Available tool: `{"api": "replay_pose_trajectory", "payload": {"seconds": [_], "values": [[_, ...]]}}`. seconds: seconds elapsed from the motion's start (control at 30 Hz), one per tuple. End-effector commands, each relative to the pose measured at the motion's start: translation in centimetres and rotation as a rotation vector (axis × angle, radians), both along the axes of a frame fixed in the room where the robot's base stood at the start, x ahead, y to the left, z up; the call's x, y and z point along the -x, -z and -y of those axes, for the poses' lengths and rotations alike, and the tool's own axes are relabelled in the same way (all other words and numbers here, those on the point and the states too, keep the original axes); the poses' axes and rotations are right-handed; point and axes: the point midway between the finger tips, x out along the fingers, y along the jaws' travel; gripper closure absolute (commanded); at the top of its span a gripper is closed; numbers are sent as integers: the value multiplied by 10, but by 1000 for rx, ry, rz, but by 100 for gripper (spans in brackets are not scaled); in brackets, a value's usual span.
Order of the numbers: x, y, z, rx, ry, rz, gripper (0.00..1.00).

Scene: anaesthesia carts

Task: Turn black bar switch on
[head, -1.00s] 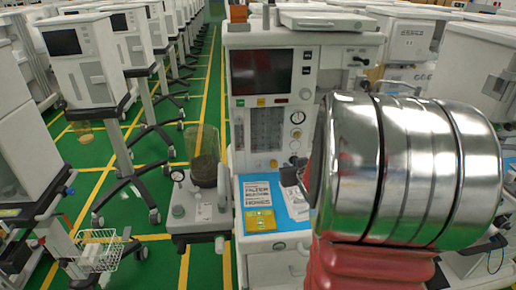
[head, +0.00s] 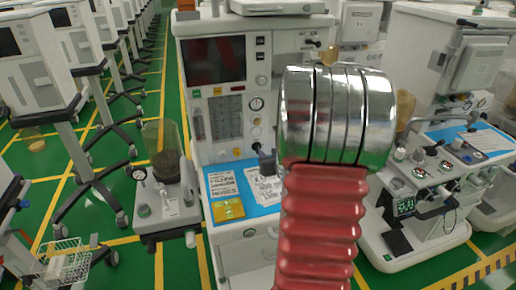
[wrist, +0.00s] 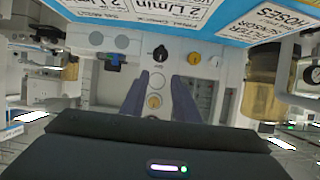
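A round black knob (wrist: 160,53), which looks like the black bar switch, sits on the pale front panel of the anaesthesia cart (head: 225,130). The wrist view is upside down. My gripper (wrist: 160,78) is open and empty, its two dark fingers apart and pointing at the panel. The black knob shows just beyond the fingertips, and a smaller round dial (wrist: 153,101) shows between the fingers. I cannot tell whether the fingers touch anything. In the head view, my red and chrome arm covers the area right of the panel and hides my gripper.
A glass canister (head: 161,145) stands left of the cart. A blue worktop (head: 228,190) with paper labels lies below the panel. Another cart (head: 440,170) stands close on the right. Green floor shows at left.

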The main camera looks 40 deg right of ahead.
Motion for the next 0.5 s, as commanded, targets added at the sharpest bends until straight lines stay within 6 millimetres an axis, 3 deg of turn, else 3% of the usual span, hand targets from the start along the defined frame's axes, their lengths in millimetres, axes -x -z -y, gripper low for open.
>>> {"api": "replay_pose_trajectory", "payload": {"seconds": [0.5], "values": [[-48, 23, 25, 0, -2, -1, 72]]}}
